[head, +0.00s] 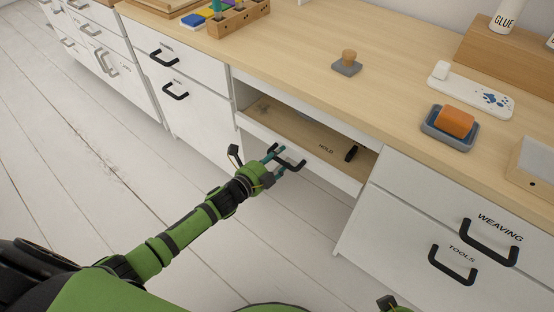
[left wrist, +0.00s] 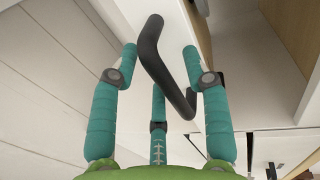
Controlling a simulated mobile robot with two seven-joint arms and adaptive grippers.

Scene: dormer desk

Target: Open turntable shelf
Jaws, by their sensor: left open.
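The turntable shelf (head: 290,128) is in the middle of the head view, under the desktop. Its wooden board, lettered HOLD, shows behind a low white front panel (head: 325,172), so it stands at least partly open. A black bar handle (head: 299,166) is on that front; it also crosses the left wrist view (left wrist: 150,48) at a slant. My left gripper (head: 278,161) is open at the handle. In the left wrist view its teal fingers (left wrist: 160,58) lie around the bar, apart from each other. A green and black part of my right arm (head: 391,304) peeks in at the bottom edge; its fingers are hidden.
White drawers with black handles flank the shelf, including the WEAVING drawer (head: 480,215) and TOOLS drawer (head: 440,260) at right. On the desktop (head: 300,65) are a wooden-knobbed stamp (head: 347,64), a blue tray (head: 437,136) with an orange block, and a glue bottle (head: 505,17). The floor is clear.

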